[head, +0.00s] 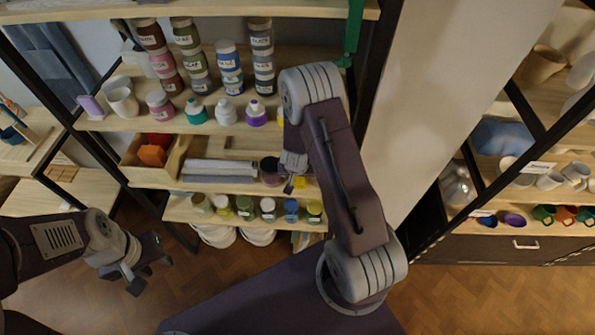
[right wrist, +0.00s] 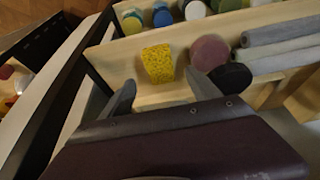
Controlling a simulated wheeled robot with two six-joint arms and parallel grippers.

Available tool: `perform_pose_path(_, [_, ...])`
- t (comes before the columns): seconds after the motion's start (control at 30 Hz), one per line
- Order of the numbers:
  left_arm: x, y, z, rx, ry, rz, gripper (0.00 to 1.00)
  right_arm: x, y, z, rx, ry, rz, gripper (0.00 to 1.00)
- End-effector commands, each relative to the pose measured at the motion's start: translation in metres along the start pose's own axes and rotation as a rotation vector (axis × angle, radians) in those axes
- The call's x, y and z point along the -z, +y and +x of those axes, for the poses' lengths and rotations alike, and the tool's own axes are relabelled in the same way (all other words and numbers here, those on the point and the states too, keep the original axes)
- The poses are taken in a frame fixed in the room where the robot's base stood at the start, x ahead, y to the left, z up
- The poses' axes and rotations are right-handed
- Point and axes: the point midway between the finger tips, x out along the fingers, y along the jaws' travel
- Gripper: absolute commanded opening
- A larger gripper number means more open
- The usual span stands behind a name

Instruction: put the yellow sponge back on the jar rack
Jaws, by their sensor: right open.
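The yellow sponge (right wrist: 158,63) lies on a wooden shelf board in the right wrist view, just beyond my right gripper (right wrist: 162,93). That gripper is open, its two fingers apart with nothing between them, and the sponge is ahead of the gap. In the head view a small part of the sponge (head: 299,183) shows beside my right gripper (head: 292,174), partly hidden by it. The jar rack (head: 160,176) has several boards with labelled jars and bottles. My left gripper (head: 140,266) is low at the left, empty, its fingers apart.
A dark reddish round pot (right wrist: 210,52) stands right of the sponge, with grey rolls (right wrist: 280,34) beyond it. Small jars (head: 245,207) line the board below. A wooden box (head: 152,155) holds orange and red blocks. A second shelf unit (head: 550,158) stands at the right.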

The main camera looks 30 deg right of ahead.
Motion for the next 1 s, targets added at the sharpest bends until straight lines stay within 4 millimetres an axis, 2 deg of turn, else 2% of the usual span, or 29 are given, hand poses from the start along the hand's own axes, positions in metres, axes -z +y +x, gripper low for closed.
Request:
perform_pose_path(0.03, [0.000,0.000,-0.004,0.000,0.000,0.000,0.36,0.002,0.000,-0.013,0.001,0.002,0.001,0.71])
perform_pose_path(0.13, [0.001,0.000,-0.009,0.000,0.000,0.000,0.36,0.002,0.000,-0.030,0.000,0.001,0.000,0.71])
perform_pose_path(0.23, [0.001,0.000,-0.010,0.000,0.000,0.000,0.36,0.001,0.000,-0.039,0.000,0.000,0.000,0.71])
perform_pose_path(0.4, [0.001,0.000,-0.010,0.000,0.000,0.000,0.36,0.000,-0.001,-0.043,0.002,-0.001,-0.001,0.71])
perform_pose_path(0.47, [0.001,0.000,-0.010,0.000,0.000,0.000,0.36,-0.001,-0.007,-0.052,0.026,-0.008,-0.018,0.71])
perform_pose_path(0.57, [0.001,0.000,-0.011,0.000,0.000,0.000,0.36,-0.014,-0.030,-0.096,0.127,-0.061,-0.112,0.71])
perform_pose_path(0.6, [0.001,0.000,-0.010,0.000,0.000,0.000,0.36,-0.026,-0.037,-0.120,0.166,-0.096,-0.172,0.71])
perform_pose_path(0.67, [0.001,0.000,-0.010,0.000,0.000,0.000,0.36,-0.047,-0.038,-0.152,0.200,-0.151,-0.262,0.71])
perform_pose_path(0.73, [0.001,0.000,-0.010,0.000,0.000,0.000,0.36,-0.071,-0.029,-0.183,0.205,-0.207,-0.358,0.71])
perform_pose_path(0.83, [0.001,0.000,-0.010,0.000,0.000,0.000,0.36,-0.095,-0.009,-0.211,0.178,-0.258,-0.457,0.71])
perform_pose_path(0.9, [0.001,0.000,-0.010,0.000,0.000,0.000,0.36,-0.104,0.001,-0.221,0.158,-0.278,-0.494,0.71])
perform_pose_path(1.0, [0.001,0.000,-0.010,0.000,0.000,0.000,0.36,-0.108,0.006,-0.225,0.146,-0.289,-0.511,0.71])
